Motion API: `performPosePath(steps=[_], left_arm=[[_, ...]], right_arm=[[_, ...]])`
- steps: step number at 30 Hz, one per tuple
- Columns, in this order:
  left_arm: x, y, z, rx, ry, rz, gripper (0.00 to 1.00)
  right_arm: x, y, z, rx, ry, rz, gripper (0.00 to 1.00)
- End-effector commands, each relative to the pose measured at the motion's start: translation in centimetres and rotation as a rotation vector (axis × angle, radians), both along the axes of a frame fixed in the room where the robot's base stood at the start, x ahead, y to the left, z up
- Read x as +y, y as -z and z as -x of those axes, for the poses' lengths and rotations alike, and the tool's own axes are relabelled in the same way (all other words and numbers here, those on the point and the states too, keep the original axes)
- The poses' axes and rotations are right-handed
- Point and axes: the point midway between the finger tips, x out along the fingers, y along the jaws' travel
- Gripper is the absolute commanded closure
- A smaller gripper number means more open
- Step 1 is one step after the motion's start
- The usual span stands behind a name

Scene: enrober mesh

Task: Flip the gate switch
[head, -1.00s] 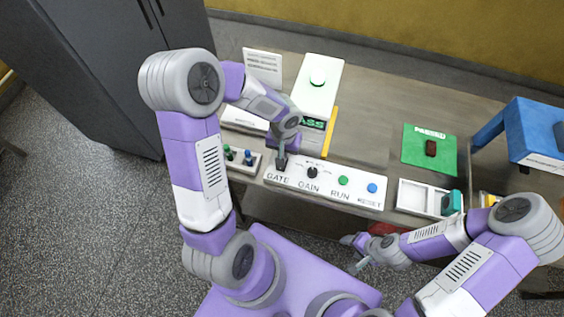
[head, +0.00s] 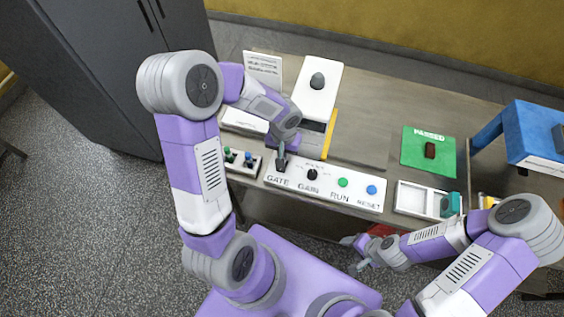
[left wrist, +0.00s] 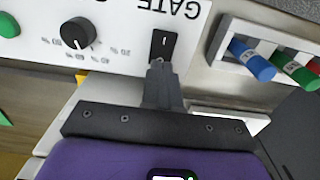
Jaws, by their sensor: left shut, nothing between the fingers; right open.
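The white control panel (head: 330,188) carries the GATE switch, a black gain knob (head: 312,175), a green RUN button (head: 343,183) and a blue RESET button (head: 372,189). The black gate switch (left wrist: 163,43) shows in the left wrist view, just beyond my left fingertips. My left gripper (head: 281,165) is shut and empty, its tips at the switch; it also shows in the left wrist view (left wrist: 158,68). Whether the tips touch, and the switch's exact position, I cannot tell. My right gripper (head: 355,254) is open, in front of the table at the right, away from the panel.
Behind the panel stands a white box (head: 316,100) with a dark dome lamp (head: 317,81) and a dark display. Blue and green plugs (head: 238,157) stand left of the panel. A white tray (head: 420,198) lies right. A green PASSED mat (head: 415,155) holds a brown block (head: 430,150).

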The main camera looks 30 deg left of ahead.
Motion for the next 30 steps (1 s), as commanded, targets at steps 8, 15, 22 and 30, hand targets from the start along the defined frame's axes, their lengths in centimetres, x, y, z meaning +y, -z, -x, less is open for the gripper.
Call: performPosePath(steps=[8,15,22,30], left_arm=[[0.0,-2.6,0.0,-0.002,0.001,0.0,1.0],[0.0,-4.5,0.0,-0.001,0.001,0.0,1.0],[0.0,-5.0,0.0,-0.001,0.001,0.0,1.0],[0.0,-4.9,0.0,-0.001,0.001,0.0,1.0]], right_arm=[[0.0,-1.9,0.0,0.0,0.0,0.0,0.4],[0.0,-3.2,0.0,0.0,0.0,0.0,0.4],[0.0,-3.5,0.0,0.0,0.0,0.0,0.4],[0.0,-3.5,0.0,0.0,0.0,0.0,0.4]])
